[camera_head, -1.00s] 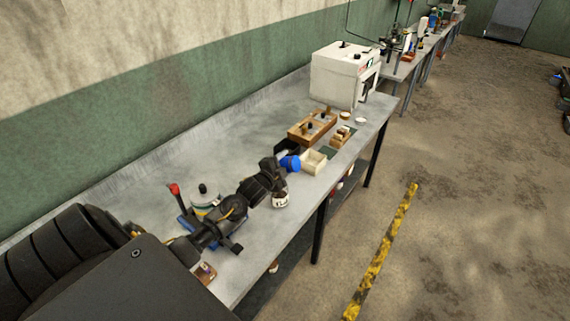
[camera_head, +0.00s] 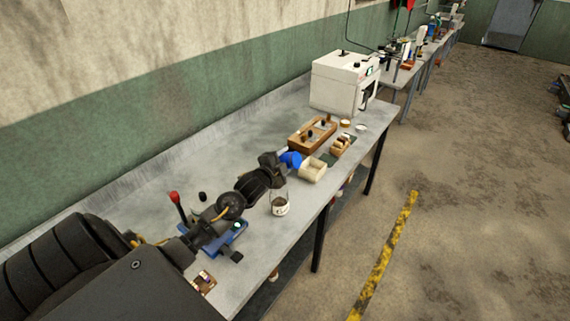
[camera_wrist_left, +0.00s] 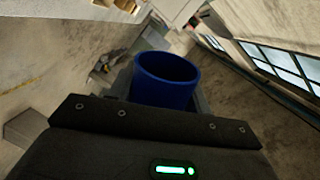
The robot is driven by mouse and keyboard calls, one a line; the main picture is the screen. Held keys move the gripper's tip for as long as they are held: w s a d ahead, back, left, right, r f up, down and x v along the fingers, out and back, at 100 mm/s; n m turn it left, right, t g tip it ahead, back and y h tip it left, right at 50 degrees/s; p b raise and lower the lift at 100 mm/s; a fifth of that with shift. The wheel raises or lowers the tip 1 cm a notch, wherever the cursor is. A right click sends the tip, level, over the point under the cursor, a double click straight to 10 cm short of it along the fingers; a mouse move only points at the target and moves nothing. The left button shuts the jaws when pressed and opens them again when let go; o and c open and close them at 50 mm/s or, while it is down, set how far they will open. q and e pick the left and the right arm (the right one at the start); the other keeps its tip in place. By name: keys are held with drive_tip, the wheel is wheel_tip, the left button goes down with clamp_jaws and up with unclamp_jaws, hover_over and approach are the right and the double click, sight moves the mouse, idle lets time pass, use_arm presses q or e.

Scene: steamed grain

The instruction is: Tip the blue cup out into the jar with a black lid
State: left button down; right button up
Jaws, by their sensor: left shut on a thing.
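My left gripper (camera_head: 280,160) is shut on the blue cup (camera_head: 291,159), just left of the cream box above the table. In the left wrist view the blue cup (camera_wrist_left: 166,82) stands out beyond the jaws (camera_wrist_left: 155,110). Its mouth shows, but I cannot tell what is inside. A clear glass jar (camera_head: 280,207) with a pale label and dark stuff low inside stands in front of my left forearm. I see no lid on it. My right gripper is not in view.
The cream box (camera_head: 312,171) is close to the cup. A wooden tray (camera_head: 303,139), a small wooden rack (camera_head: 341,145) and a white machine (camera_head: 340,84) stand further back. A blue device with a red-knobbed lever (camera_head: 175,197) is by my arm. The table's front edge is near the jar.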

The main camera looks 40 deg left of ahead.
use_arm(q)
drive_tip(key=m, duration=0.2)
drive_tip(key=m+y, duration=0.1)
drive_tip(key=m, duration=0.2)
drive_tip(key=shift+r+y, duration=0.3)
drive_tip(key=shift+r, duration=0.1)
drive_tip(key=shift+r+m, duration=0.1)
drive_tip(key=shift+m, duration=0.6)
drive_tip(key=m, duration=0.2)
drive_tip(key=m+y, duration=0.1)
drive_tip(key=shift+r+m, duration=0.3)
drive_tip(key=shift+m, duration=0.1)
drive_tip(key=m, duration=0.2)
drive_tip(key=m+y, duration=0.1)
drive_tip(key=m, duration=0.1)
drive_tip(key=shift+r+m, duration=0.3)
drive_tip(key=shift+r, duration=0.05)
drive_tip(key=m, duration=0.3)
drive_tip(key=m+y, duration=0.1)
drive_tip(key=m, duration=0.1)
drive_tip(key=shift+r+m+t, duration=0.3)
drive_tip(key=shift+r, duration=0.05)
